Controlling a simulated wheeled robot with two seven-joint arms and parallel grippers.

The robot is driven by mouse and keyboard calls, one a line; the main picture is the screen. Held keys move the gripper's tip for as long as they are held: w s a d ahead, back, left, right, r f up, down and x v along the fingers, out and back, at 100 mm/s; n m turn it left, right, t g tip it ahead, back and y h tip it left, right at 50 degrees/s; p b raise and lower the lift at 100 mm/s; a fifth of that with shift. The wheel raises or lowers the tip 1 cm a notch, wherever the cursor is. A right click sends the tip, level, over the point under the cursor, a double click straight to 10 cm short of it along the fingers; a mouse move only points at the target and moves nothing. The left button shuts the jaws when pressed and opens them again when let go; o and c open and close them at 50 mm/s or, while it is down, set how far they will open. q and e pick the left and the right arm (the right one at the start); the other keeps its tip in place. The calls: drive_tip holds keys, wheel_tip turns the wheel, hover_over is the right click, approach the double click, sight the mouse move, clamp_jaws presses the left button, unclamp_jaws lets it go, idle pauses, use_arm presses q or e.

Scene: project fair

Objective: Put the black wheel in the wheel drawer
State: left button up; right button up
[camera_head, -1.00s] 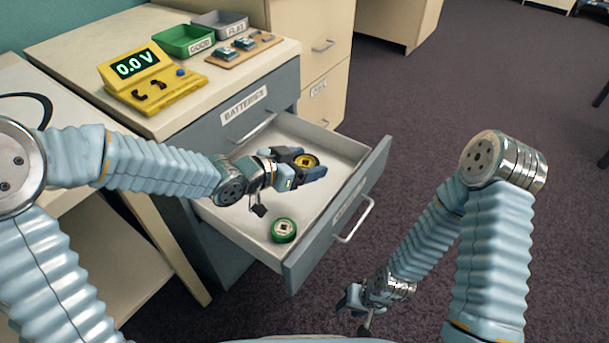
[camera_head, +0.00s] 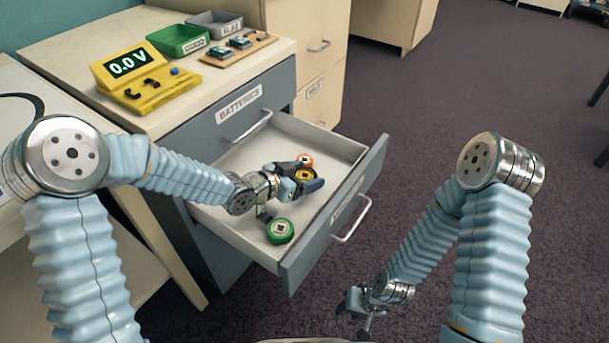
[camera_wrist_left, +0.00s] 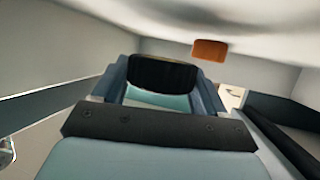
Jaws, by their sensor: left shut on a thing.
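The open wheel drawer (camera_head: 372,157) stands pulled out below the batteries drawer. My left gripper (camera_head: 303,177) is inside or just over it, shut on a wheel with a yellow face (camera_head: 304,175). In the left wrist view this is the black wheel (camera_wrist_left: 163,75), its dark side between the fingers. Whether it touches the drawer floor I cannot tell. A green wheel (camera_head: 280,231) lies on the drawer floor nearer me, and an orange wheel (camera_head: 305,159) lies beyond the gripper. My right gripper (camera_head: 358,310) is low, outside the drawer; its jaw opening is unclear.
The batteries drawer (camera_head: 205,140) is closed. On the cabinet top are a yellow meter (camera_head: 150,85), a green tray (camera_head: 178,40), a grey tray (camera_head: 214,24) and a board with small parts (camera_head: 238,50). Open carpet (camera_head: 460,90) lies to the right.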

use_arm(q)
drive_tip(key=shift+s+f+b, duration=0.1)
drive_tip(key=shift+f+b, duration=0.4)
drive_tip(key=shift+f, duration=0.1)
drive_tip(key=o, duration=1)
drive_tip(key=shift+s+f, duration=0.1)
drive_tip(key=shift+o, duration=0.2)
drive_tip(key=shift+a+f, duration=0.1)
drive_tip(key=shift+r+p, duration=0.5)
drive_tip(key=shift+p, duration=0.1)
drive_tip(key=shift+a+r, duration=0.2)
drive_tip(key=p+v, duration=0.1)
drive_tip(key=v, duration=0.6)
drive_tip(key=shift+d+r, duration=0.1)
drive_tip(key=shift+r, duration=0.05)
